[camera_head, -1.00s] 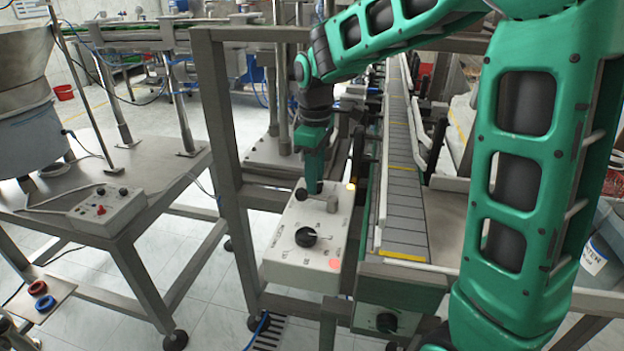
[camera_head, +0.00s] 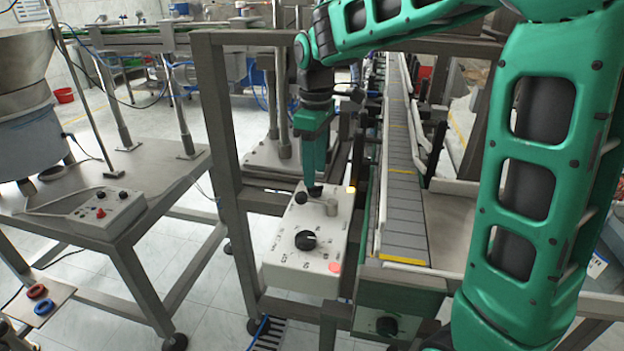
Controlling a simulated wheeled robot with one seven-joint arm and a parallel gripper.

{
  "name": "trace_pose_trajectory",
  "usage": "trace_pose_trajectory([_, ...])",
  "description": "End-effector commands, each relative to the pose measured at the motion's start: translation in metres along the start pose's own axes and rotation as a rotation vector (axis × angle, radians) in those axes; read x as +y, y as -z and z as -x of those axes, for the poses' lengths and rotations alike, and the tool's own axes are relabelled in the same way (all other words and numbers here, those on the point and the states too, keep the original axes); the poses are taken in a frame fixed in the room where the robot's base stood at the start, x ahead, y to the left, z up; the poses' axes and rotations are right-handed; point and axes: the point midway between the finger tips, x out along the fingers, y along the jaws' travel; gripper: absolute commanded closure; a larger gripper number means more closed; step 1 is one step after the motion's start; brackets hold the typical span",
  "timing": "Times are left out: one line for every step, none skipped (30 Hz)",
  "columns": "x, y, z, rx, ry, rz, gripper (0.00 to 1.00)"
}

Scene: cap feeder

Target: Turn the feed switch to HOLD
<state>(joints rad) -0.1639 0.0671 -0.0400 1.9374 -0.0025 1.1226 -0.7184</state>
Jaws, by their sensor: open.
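A pale control box (camera_head: 282,262) stands left of the conveyor. A large black dial knob (camera_head: 306,240) sits on its top, with small markings around it that I cannot read. A small black ball-topped knob (camera_head: 301,197) and a short grey cylinder (camera_head: 331,208) are near the box's back edge. I cannot tell from the labels which control is the feed switch. My gripper (camera_head: 315,190) points down over the back of the box, open, close to the ball knob and the grey cylinder. Whether it touches either is unclear.
A lit yellow lamp (camera_head: 351,189) and a red button (camera_head: 335,267) are on the box. A steel frame post (camera_head: 222,150) rises left of it. The grey conveyor (camera_head: 403,200) runs along its right. A second control box (camera_head: 107,212) is on the left table.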

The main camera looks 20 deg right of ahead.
Motion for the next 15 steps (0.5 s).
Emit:
trace_pose_trajectory([0.001,0.001,0.011,0.003,-0.002,0.000,0.54])
trace_pose_trajectory([0.001,0.001,0.016,0.003,-0.003,0.000,0.54])
trace_pose_trajectory([0.001,0.001,0.024,0.002,-0.002,0.000,0.54])
trace_pose_trajectory([0.001,0.001,0.029,0.003,-0.003,-0.001,0.54])
trace_pose_trajectory([0.001,0.001,0.034,0.003,-0.003,-0.001,0.54])
trace_pose_trajectory([0.001,0.001,0.041,0.002,-0.002,-0.001,0.54])
trace_pose_trajectory([0.002,0.001,0.045,0.003,-0.003,-0.001,0.54])
trace_pose_trajectory([0.002,0.001,0.049,0.002,-0.002,-0.001,0.54])
trace_pose_trajectory([0.002,0.001,0.053,0.002,-0.002,-0.001,0.54])
trace_pose_trajectory([0.002,0.001,0.056,0.002,-0.002,-0.001,0.54])
trace_pose_trajectory([0.002,0.001,0.059,0.001,-0.001,-0.001,0.54])
trace_pose_trajectory([0.002,0.001,0.061,0.001,-0.001,-0.001,0.54])
trace_pose_trajectory([0.002,0.001,0.063,0.000,-0.001,-0.001,0.54])
trace_pose_trajectory([0.002,0.001,0.064,0.000,-0.001,-0.001,0.54])
trace_pose_trajectory([0.002,0.001,0.065,0.000,0.000,-0.001,0.54])
